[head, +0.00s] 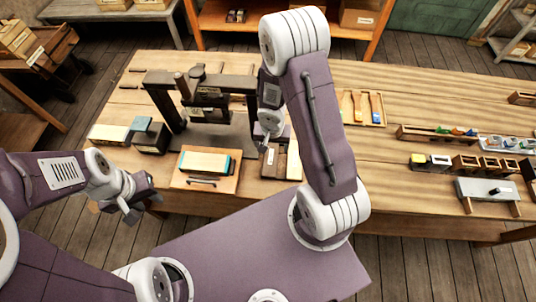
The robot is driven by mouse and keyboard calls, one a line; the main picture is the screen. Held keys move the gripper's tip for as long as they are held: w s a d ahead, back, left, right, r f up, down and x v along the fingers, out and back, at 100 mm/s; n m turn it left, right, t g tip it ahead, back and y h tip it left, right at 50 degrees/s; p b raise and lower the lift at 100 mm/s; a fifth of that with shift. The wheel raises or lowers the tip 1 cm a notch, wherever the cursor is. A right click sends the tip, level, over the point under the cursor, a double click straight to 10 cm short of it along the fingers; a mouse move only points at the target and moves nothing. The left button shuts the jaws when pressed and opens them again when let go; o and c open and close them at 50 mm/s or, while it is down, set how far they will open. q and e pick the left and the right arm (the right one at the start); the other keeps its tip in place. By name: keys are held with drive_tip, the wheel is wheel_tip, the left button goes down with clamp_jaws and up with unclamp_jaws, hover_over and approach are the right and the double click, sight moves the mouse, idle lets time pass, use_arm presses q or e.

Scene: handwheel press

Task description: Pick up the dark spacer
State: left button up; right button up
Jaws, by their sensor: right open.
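A press (240,88) with a dark frame stands on the wooden table. In front of it, small blocks lie side by side in a holder; the dark brown one (281,165) looks like the dark spacer, but it is small and partly hidden. A paler block (293,160) is at its right. My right gripper (266,146) is open, pointing down just above these blocks, apparently with nothing held. Contact with the dark block cannot be made out. My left gripper (121,209) is off the table's front left edge; its jaw opening is unclear.
A wooden board (225,187) with a cream and teal block and a handle lies left of the blocks. Trays with tools (362,108) and bins (466,163) are at the right. Bare table lies between.

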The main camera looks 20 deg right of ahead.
drive_tip(key=b, duration=0.2)
hover_over(271, 156)
drive_tip(key=a, duration=0.1)
wheel_tip(271, 156, down, 4)
drive_tip(key=shift+a+f, duration=0.1)
drive_tip(key=shift+w, duration=0.1)
drive_tip(key=f+b, duration=0.3)
drive_tip(key=s+d+f+b, duration=0.1)
drive_tip(key=shift+d+f, duration=0.1)
drive_tip(key=shift+f, duration=0.05)
drive_tip(key=shift+f+b, duration=0.3)
drive_tip(key=shift+b, duration=0.05)
drive_tip(key=shift+w, duration=0.2)
drive_tip(key=shift+a+r, duration=0.1)
drive_tip(key=shift+a, duration=0.1)
drive_tip(key=shift+d, duration=0.15)
drive_tip(key=c, duration=1.5)
use_arm(q)
wheel_tip(271, 156, down, 8)
drive_tip(key=w+a, duration=0.1)
